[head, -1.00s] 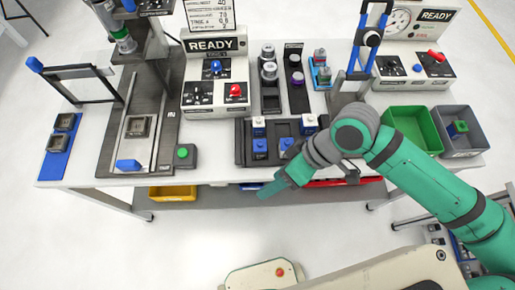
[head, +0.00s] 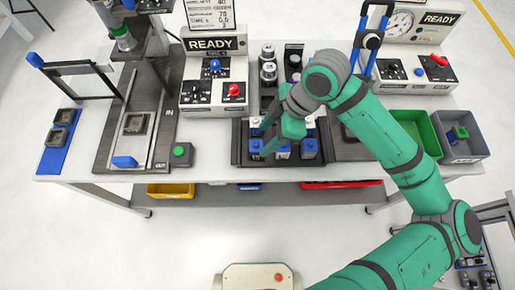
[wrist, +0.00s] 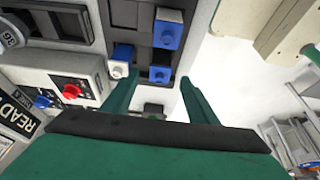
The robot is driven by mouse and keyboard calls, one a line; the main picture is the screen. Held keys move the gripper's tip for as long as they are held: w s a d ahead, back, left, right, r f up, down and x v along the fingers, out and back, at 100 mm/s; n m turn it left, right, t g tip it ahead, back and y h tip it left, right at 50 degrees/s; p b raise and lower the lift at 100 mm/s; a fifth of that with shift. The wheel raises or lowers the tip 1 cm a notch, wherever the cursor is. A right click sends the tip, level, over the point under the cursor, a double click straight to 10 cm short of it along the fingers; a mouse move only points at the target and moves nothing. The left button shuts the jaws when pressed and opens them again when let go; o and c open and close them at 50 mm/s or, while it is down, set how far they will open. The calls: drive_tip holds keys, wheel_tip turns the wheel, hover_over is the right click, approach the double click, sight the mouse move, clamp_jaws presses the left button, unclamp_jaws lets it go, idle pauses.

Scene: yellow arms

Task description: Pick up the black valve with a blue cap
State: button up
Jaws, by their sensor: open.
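My gripper (head: 274,142) is open over the front of the dark tray (head: 238,156) on the bench. In the wrist view its green fingers (wrist: 155,92) stand apart, with no object clearly held between them. The tray holds several small blue-topped or white pieces. One blue-topped piece (head: 310,148) is to the right of the gripper and one (head: 256,147) is to its left. I cannot tell which piece, if any, is the black valve with a blue cap.
A control box marked READY (head: 213,88) stands behind left, and a gauge box (head: 428,62) behind right. Black racks of knobbed parts (head: 268,70) stand behind the tray. A green bin (head: 425,125) and a grey bin (head: 462,150) are at right. My arm hides part of the bench.

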sight(259, 143)
drive_tip(key=shift+a+x, duration=0.1)
drive_tip(key=shift+x, duration=1.55)
drive_tip(key=shift+a+x, duration=0.15)
drive_tip(key=shift+x, duration=1.55)
drive_tip(key=shift+r, duration=0.1)
drive_tip(key=shift+s, duration=0.1)
drive_tip(key=c, duration=1.2)
